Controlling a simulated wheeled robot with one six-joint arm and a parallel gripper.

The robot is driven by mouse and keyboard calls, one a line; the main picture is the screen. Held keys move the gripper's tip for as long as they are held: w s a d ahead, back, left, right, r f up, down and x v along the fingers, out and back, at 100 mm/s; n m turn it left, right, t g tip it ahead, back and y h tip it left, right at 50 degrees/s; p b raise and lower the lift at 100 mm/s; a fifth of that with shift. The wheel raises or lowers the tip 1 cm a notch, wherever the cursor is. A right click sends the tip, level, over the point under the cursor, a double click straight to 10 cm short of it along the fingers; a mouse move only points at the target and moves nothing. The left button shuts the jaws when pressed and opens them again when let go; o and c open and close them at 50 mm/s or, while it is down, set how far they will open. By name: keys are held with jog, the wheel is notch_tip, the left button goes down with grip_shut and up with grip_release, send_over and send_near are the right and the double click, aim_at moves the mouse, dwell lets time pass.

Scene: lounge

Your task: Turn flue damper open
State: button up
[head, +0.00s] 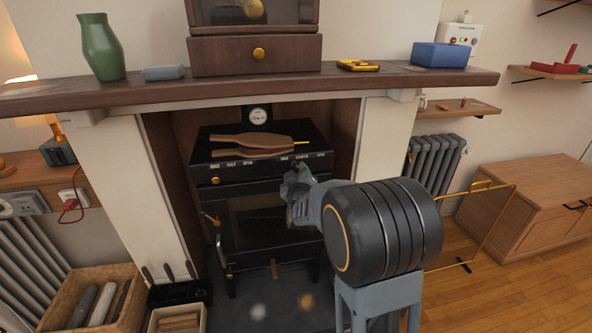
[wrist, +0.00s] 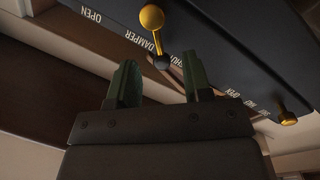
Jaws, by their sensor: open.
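The flue damper lever shows in the wrist view as a brass ball knob (wrist: 151,17) on a thin stem from a dark pivot. It sits on the black stove front (wrist: 230,50), by the lettering DAMPER, between the words OPEN and SHUT. The ball leans slightly toward the OPEN side in that picture. My gripper (wrist: 160,65) is open, with green fingers apart and nothing held. The pivot appears between the fingertips and the ball beyond them; I cannot tell if they touch. In the head view my gripper (head: 297,178) is at the stove's right front and hides the lever.
A second brass knob (wrist: 288,117) is on the same panel. Bellows (head: 262,145) lie on the stove top. The mantel shelf (head: 130,93) runs above. A log basket (head: 92,285) and a tool holder (head: 180,292) stand at left.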

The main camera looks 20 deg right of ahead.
aim_at(296, 167)
jog(key=shift+x, duration=1.8)
jog(key=shift+c, duration=0.4)
grip_shut()
